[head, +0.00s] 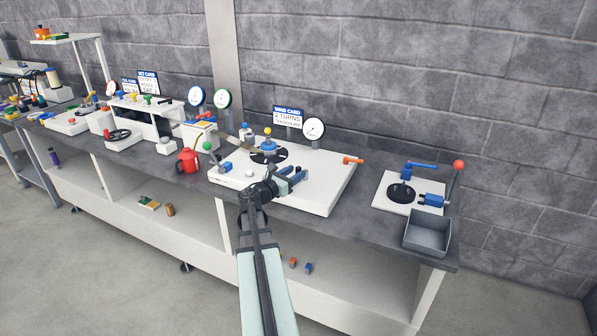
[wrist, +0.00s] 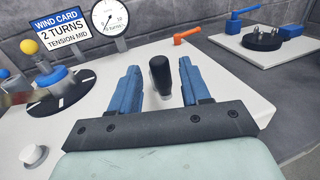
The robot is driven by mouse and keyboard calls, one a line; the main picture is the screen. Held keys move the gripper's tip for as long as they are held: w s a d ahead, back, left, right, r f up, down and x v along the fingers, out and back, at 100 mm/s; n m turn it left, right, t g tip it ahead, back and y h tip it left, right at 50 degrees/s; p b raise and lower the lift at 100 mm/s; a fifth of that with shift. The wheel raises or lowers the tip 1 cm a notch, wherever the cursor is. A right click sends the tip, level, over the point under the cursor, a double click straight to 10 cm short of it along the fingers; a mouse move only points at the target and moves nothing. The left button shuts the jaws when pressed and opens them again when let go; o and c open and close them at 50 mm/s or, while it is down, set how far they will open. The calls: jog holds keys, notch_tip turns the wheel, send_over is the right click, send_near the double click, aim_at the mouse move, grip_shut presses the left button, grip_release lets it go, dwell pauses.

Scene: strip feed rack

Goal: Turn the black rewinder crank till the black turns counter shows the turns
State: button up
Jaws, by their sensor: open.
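My gripper (head: 289,178) is open over the white rewinder plate. In the wrist view its two blue fingers (wrist: 158,78) stand either side of a black upright grip, the rewinder crank (wrist: 160,68), with gaps on both sides. The crank is hard to make out in the head view, near my gripper. The turns counter (wrist: 108,18) is a white round dial with a dark rim; it also shows in the head view (head: 314,129). Its needle is too small to read surely. The wind card (wrist: 59,31) beside it reads 2 turns, tension mid.
A black disc with a yellow-topped post (head: 268,154) lies left of the crank. An orange lever (head: 353,160) is at the plate's right back. A white station with blue clamps (head: 399,193) and a grey bin (head: 427,233) stand further right. A red mug (head: 188,161) stands left.

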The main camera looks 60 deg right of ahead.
jog(key=shift+x, duration=1.4)
jog(key=shift+c, duration=0.3)
grip_shut()
